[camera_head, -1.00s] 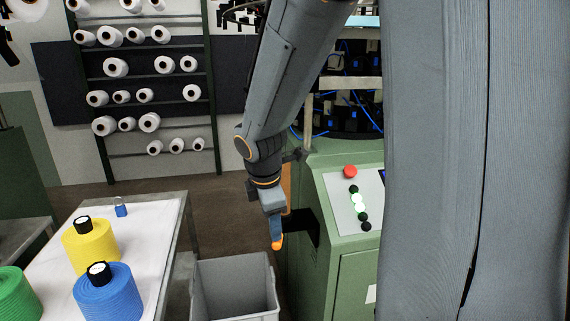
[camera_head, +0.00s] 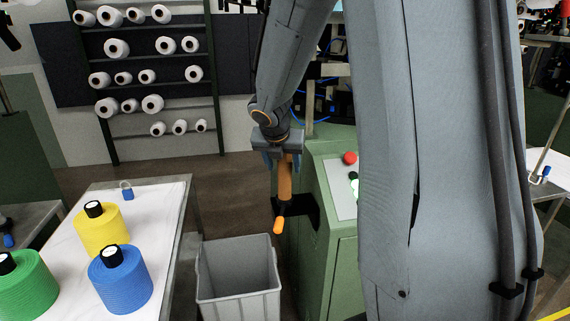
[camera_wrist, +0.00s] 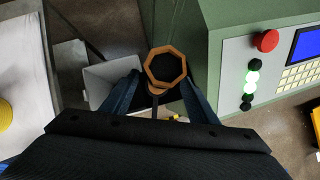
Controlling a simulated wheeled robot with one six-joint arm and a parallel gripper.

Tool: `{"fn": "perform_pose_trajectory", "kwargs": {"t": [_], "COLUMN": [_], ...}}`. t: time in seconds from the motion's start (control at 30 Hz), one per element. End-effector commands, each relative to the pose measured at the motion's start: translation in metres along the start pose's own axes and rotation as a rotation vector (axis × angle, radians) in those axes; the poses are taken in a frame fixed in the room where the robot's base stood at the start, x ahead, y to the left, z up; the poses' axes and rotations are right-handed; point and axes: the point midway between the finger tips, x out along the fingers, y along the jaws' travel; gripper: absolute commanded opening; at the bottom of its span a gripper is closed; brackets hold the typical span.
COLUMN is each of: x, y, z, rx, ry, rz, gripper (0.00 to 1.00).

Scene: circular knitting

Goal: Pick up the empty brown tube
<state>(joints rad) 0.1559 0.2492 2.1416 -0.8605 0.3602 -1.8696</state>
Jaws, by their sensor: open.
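The empty brown tube (camera_head: 285,182) stands upright at a black bracket (camera_head: 300,212) on the left side of the green machine. In the wrist view I look down on its open, angular top rim (camera_wrist: 151,66); the inside is dark. My gripper (camera_head: 282,164) points down over the tube, its blue fingers apart. In the wrist view my gripper (camera_wrist: 161,76) has one finger on each side of the tube's top, with nothing clamped. Whether a finger touches the tube I cannot tell.
An orange knob (camera_head: 278,225) sticks out below the bracket. A grey bin (camera_head: 238,292) stands beneath, to the left. The green machine (camera_head: 322,260) with its red button (camera_head: 350,158) is close on the right. A table (camera_head: 165,215) at left holds yellow, blue and green yarn cones.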

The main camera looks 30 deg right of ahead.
Motion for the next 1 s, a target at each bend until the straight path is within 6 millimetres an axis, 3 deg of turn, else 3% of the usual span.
{"fn": "perform_pose_trajectory", "kwargs": {"t": [0.2, 0.5, 0.77, 1.0], "x": [0.028, 0.031, 0.030, 0.030], "y": [-0.001, -0.001, -0.001, -0.001], "z": [0.000, 0.001, 0.001, 0.001], "rx": [0.001, 0.001, 0.001, 0.001], "ry": [0.002, 0.001, 0.001, 0.001], "rz": [-0.001, 0.000, 0.000, 0.000], "gripper": [0.54, 0.54, 0.10, 0.10]}}
